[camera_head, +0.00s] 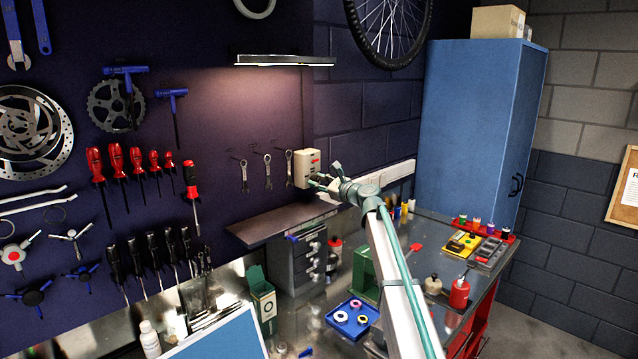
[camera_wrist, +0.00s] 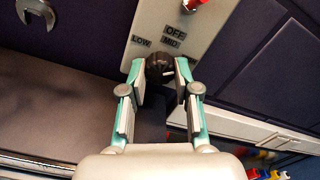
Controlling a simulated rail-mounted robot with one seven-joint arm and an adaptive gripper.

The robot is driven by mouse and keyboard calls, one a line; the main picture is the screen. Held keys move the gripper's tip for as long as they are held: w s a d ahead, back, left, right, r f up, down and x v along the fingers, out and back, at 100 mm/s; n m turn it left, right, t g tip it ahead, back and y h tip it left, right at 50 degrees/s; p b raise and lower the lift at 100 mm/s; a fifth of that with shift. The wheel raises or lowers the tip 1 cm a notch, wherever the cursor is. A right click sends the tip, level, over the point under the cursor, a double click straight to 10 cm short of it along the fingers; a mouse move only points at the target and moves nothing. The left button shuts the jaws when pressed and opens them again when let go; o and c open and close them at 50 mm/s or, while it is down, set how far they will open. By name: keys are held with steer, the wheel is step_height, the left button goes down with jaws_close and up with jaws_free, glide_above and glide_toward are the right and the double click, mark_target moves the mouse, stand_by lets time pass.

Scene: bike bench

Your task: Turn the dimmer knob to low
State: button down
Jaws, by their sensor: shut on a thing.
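The pale dimmer panel (camera_head: 305,168) is on the dark wall, with my gripper (camera_head: 318,181) reaching it from the right. In the wrist view the panel (camera_wrist: 178,22) carries a black round dimmer knob (camera_wrist: 159,68), with labels reading LOW to its left, OFF above it and MID just over it. My gripper (camera_wrist: 160,72) is shut on the knob, one finger on each side. The knob's pointer direction cannot be made out. A red part (camera_wrist: 192,4) shows at the top edge. The wall lamp (camera_head: 285,60) is lit.
A brown shelf (camera_head: 280,222) lies just below the panel. Wrenches (camera_head: 267,170) hang to its left; one wrench (camera_wrist: 36,12) shows in the wrist view. A white wall strip (camera_head: 398,172) runs to the right. The blue cabinet (camera_head: 470,120) stands further right.

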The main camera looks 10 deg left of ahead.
steer(key=shift+f+n+b, duration=0.15)
steer(key=shift+n+b, duration=0.25)
steer(key=shift+b, duration=0.35)
steer(key=shift+f+n+b, duration=0.1)
steer(key=shift+n+b, duration=0.5)
steer(key=shift+b, duration=0.4)
steer(key=n+b, duration=0.2)
steer(key=b, duration=0.1)
steer(key=shift+f+n+b, duration=0.1)
steer(key=shift+n+b, duration=0.2)
steer(key=shift+b, duration=0.1)
steer(key=n+b, duration=0.6)
steer(key=b, duration=0.2)
steer(key=n+b, duration=0.5)
steer(key=b, duration=0.1)
steer(key=shift+n+b, duration=0.3)
steer(key=shift+b, duration=0.05)
steer(key=n+b, duration=0.4)
steer(key=n, duration=0.1)
steer(key=shift+r+b, duration=0.35)
steer(key=shift+b, duration=0.05)
steer(key=c, duration=0.8)
jaws_free()
steer(key=shift+c, duration=0.2)
